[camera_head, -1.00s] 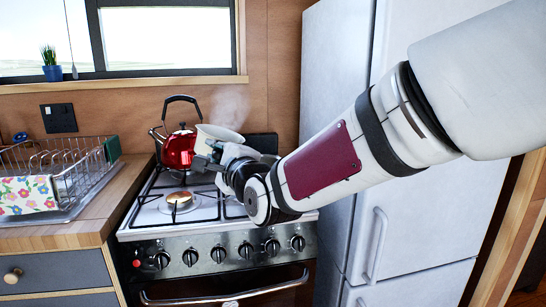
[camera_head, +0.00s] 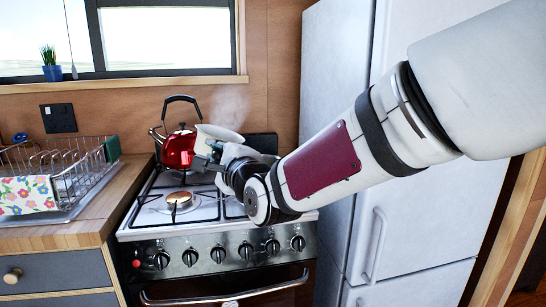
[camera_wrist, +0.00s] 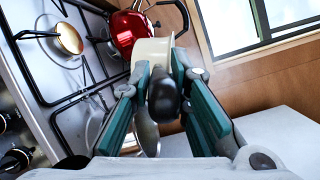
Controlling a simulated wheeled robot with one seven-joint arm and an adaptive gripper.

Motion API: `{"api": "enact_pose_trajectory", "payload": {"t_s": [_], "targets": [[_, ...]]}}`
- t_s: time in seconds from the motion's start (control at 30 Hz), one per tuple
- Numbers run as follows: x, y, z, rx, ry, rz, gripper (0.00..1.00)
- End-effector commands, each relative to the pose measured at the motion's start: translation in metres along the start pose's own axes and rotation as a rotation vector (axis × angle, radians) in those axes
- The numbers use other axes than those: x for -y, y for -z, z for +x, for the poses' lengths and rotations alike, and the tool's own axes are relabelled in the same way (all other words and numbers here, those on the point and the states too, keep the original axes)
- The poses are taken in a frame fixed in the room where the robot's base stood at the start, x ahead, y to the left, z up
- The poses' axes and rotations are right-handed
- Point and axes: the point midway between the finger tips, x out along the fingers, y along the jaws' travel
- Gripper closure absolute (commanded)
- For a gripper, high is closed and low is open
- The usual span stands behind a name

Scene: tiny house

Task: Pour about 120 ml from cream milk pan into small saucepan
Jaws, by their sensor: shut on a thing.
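The cream milk pan (camera_head: 207,139) is held above the back of the stove, in front of the red kettle, and looks tilted. It also shows in the wrist view (camera_wrist: 153,49), with its dark handle running back between my fingers. My gripper (camera_head: 213,158) is shut on that handle; both teal fingers (camera_wrist: 157,92) flank it. No stream is visible between the pans. The milk pan's contents are hidden.
A red kettle (camera_head: 179,150) stands on the back-left burner, close behind the milk pan. A dish rack (camera_head: 62,170) with a flowered cloth is on the left counter. The white fridge (camera_head: 335,90) stands right of the stove. Faint steam rises above the milk pan.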

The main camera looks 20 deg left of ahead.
Motion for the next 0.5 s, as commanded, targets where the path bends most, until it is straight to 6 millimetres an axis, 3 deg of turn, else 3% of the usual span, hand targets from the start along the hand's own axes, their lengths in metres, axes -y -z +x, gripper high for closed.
{"api": "enact_pose_trajectory", "payload": {"t_s": [0.27, 0.5], "targets": [[0.001, -0.001, 0.0, 0.002, 0.004, -0.004, 1.0], [-0.016, -0.004, 0.004, -0.005, -0.015, -0.051, 1.0]]}}
